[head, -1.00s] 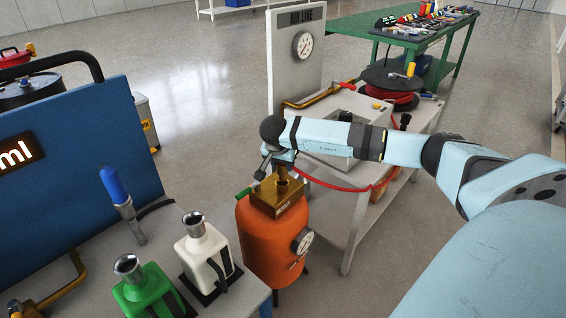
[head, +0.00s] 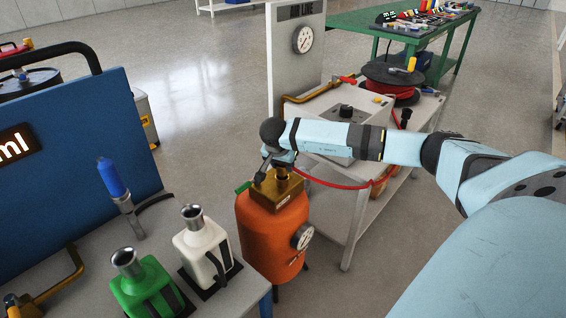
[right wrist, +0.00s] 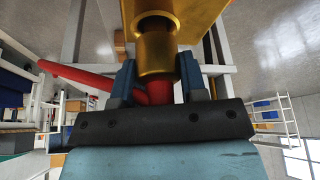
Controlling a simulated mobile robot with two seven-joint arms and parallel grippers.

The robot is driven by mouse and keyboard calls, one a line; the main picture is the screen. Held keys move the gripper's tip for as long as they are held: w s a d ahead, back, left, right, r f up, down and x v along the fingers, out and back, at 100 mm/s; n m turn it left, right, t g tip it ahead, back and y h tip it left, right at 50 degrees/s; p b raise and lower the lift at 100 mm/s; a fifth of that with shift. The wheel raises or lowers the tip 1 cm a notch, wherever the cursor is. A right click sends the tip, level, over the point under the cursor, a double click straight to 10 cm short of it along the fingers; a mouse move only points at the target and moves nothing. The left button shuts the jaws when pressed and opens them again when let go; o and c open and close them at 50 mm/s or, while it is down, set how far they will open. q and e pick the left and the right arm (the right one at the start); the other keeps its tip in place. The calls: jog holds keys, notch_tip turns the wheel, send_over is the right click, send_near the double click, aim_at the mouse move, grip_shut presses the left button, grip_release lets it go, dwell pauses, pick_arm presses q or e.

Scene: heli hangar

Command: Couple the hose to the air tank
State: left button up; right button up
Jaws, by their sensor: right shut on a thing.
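The orange air tank (head: 262,238) stands on the floor between the bench and the cart. It has a brass block (head: 279,189) on top, a green lever (head: 243,187) and a dial gauge (head: 302,236). My right gripper (right wrist: 158,86) is shut on the red end of the hose, just behind its brass coupling (right wrist: 156,52). The coupling is in line with the tank's brass fitting and meets or overlaps it; I cannot tell whether it is fully seated. The red hose (head: 335,187) runs right toward the cart. My left gripper is not in view.
The cart (head: 352,210) carries the air-line panel (head: 297,75), a grey box and a hose reel (head: 397,76). The bench at left holds a green bottle (head: 145,285), a white bottle (head: 203,248) and a blue-handled tool (head: 112,180). A green table (head: 350,22) stands behind.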

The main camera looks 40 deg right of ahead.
jog(key=shift+f, duration=0.6)
jog(key=o, duration=1.6)
jog(key=shift+c, duration=0.2)
